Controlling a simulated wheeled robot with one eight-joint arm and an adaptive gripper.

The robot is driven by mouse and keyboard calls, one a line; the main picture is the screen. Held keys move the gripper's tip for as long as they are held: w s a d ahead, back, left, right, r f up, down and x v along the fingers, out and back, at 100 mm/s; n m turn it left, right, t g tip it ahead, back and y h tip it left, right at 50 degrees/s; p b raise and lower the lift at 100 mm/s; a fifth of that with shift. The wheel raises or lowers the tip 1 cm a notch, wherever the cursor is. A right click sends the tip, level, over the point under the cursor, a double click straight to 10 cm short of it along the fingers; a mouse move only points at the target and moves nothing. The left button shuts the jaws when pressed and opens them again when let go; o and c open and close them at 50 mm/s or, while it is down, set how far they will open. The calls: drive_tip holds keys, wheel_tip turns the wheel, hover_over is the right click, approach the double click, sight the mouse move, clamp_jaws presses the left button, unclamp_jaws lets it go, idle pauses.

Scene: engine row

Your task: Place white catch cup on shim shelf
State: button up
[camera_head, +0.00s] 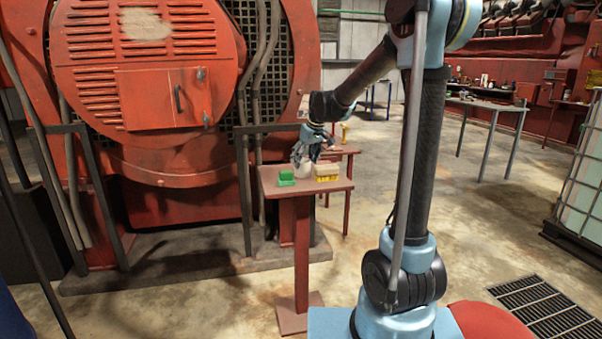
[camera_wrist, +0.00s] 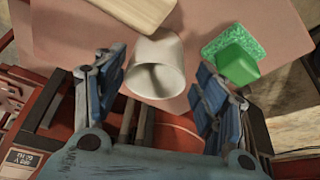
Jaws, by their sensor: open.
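The white catch cup (camera_wrist: 158,66) stands on a small red-brown pedestal table (camera_wrist: 70,30), its mouth facing the wrist camera. It also shows in the head view (camera_head: 305,171), partly hidden by my gripper (camera_head: 309,157). In the wrist view my open gripper (camera_wrist: 157,84) has one finger on each side of the cup's near end, with gaps between the fingers and the cup. I cannot tell which surface is the shim shelf.
A green block (camera_wrist: 238,62) sits close to the right finger. A pale wooden block (camera_wrist: 143,8) with yellow on its front (camera_head: 327,173) lies beside the cup. Another small red table (camera_head: 343,151) stands behind. The large red engine (camera_head: 150,90) rises at the left.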

sight(302, 166)
drive_tip(key=shift+x, duration=2.5)
drive_tip(key=shift+w+r, duration=0.1)
drive_tip(key=shift+w, duration=0.1)
drive_tip(key=c, duration=1)
drive_tip(key=shift+o, duration=0.2)
